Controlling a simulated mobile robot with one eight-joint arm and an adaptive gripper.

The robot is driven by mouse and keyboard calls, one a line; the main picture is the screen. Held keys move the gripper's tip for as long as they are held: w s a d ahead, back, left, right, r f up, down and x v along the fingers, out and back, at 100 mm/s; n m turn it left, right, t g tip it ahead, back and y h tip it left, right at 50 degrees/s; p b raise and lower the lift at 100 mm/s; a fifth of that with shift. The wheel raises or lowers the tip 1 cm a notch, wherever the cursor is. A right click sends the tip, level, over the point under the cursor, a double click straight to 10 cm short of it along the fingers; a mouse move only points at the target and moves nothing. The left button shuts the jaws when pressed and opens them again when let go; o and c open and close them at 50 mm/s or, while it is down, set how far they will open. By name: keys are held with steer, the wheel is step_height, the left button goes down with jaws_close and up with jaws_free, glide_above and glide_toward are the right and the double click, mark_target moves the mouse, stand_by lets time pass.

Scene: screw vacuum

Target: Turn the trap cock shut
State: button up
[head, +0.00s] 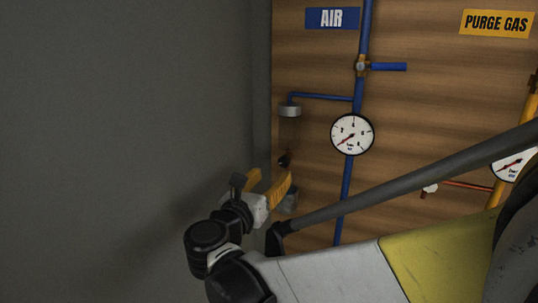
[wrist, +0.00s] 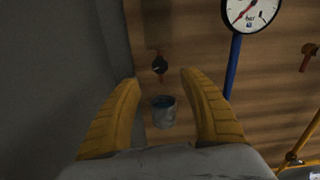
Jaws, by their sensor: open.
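The trap cock (head: 284,160) is a small dark fitting at the bottom of the trap (head: 289,111), which hangs from a blue branch pipe. In the wrist view the cock (wrist: 159,66) shows as a dark knob under a short brownish stem, on the wooden board. Its handle is too small and dark to read. My gripper (head: 272,180) is open and empty, with its yellow fingers a little below the cock in the head view. In the wrist view the cock appears beyond and between the fingertips (wrist: 158,78), apart from both.
A small grey bucket (head: 290,199) hangs or stands below the cock; it also shows in the wrist view (wrist: 163,112). The blue air pipe (head: 346,192) with a gauge (head: 352,134) runs to the right. A grey wall (head: 130,120) closes the left side.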

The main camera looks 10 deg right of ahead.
mark_target(283, 162)
steer(key=p+x, duration=0.1)
steer(key=x, duration=0.8)
steer(key=shift+w+p, duration=0.1)
steer(key=shift+p, duration=0.2)
